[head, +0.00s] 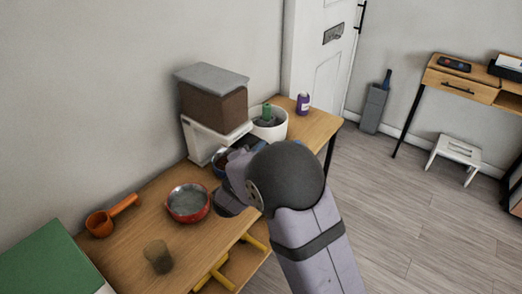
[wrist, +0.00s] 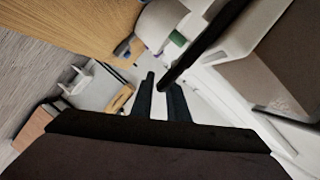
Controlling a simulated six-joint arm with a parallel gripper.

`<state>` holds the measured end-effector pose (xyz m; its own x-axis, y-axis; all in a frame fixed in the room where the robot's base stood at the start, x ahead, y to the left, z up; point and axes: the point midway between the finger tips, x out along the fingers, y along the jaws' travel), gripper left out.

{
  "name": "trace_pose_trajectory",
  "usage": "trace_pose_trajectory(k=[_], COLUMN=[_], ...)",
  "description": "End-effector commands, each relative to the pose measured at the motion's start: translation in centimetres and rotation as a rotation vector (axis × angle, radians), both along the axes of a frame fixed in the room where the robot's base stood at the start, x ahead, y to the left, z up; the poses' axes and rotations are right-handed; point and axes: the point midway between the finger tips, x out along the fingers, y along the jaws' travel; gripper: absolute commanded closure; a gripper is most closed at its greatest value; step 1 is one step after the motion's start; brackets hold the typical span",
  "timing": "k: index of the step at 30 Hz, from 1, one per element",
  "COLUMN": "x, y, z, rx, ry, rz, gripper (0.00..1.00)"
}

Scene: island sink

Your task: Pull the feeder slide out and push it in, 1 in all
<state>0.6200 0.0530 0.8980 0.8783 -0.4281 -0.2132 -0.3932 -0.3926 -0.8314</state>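The feeder has a brown hopper (head: 213,104) with a grey lid on a white base (head: 203,143), at the back of the wooden counter. In the wrist view its white body (wrist: 215,38) and brown hopper (wrist: 290,50) fill the right. A long black bar (wrist: 205,42), seemingly the slide, runs along the feeder toward my fingertips. My gripper (wrist: 161,82) has two dark fingers with a narrow gap, and the bar's end appears at their tips. I cannot tell whether they hold it.
A blue bowl (head: 219,157) stands below the feeder, partly hidden. A red bowl (head: 188,202), an orange pan (head: 101,224) and a glass (head: 158,257) are nearer on the counter (head: 140,220).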

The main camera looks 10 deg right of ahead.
Motion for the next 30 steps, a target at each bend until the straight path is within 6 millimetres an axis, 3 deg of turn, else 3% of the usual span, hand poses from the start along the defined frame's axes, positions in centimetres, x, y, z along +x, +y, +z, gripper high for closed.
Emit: trace_pose_trajectory(k=[13,30], x=[-0.6,-6.2], y=[0.4,3.1], z=[0.2,1.5], rx=[0.001,0.0], ry=[-0.001,-0.001], rz=[0.001,0.002], gripper=[0.83,0.83])
